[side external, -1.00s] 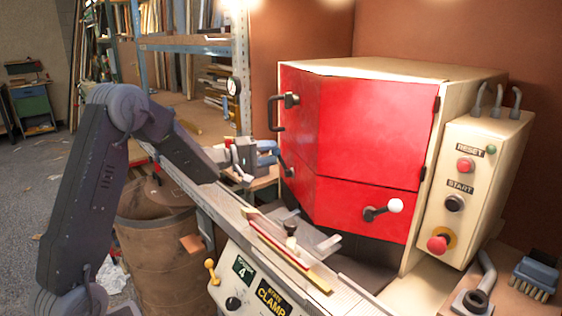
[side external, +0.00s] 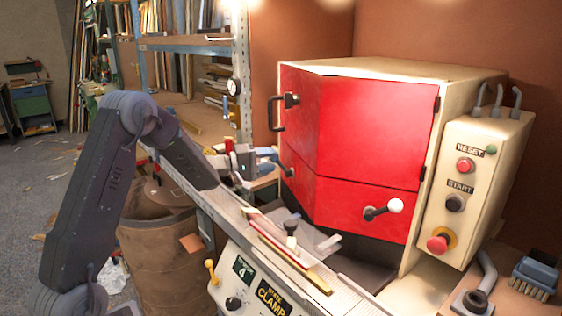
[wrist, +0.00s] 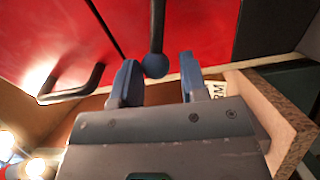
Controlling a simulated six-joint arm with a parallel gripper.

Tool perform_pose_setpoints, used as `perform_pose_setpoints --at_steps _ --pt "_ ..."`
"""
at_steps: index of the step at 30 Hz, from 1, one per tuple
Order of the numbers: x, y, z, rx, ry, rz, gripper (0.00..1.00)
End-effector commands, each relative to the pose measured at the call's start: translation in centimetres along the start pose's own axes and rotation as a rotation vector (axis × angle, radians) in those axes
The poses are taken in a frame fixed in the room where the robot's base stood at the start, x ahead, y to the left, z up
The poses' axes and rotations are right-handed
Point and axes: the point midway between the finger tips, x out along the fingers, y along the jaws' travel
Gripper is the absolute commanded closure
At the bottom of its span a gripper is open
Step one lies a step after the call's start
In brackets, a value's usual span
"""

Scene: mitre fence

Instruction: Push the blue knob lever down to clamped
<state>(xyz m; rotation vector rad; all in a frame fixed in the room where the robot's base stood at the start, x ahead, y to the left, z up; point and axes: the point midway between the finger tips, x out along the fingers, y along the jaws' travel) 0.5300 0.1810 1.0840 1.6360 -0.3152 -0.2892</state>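In the wrist view the blue knob (wrist: 155,66) sits on the end of a dark lever (wrist: 157,25) in front of the red panel. My gripper (wrist: 157,68) is open, its two blue fingers on either side of the knob with gaps visible. The knob is near the fingertips, and I see no clear contact. In the side view my gripper (side external: 266,154) is at the left edge of the red machine, by the lever's mount (side external: 290,172). The knob cannot be made out there.
The red cabinet (side external: 365,120) has a black door handle (side external: 277,113) above my gripper and a white-knobbed lever (side external: 395,205) to the right. A fence with a dark knob (side external: 291,227) lies in front. In the wrist view a wooden edge (wrist: 275,115) is right of my fingers.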

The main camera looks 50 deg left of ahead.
Motion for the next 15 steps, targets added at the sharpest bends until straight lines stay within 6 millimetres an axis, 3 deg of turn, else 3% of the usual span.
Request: perform_pose_setpoints --at_steps 15 --pt "-0.01 -0.66 -0.1 -0.002 0.0 -0.001 0.61"
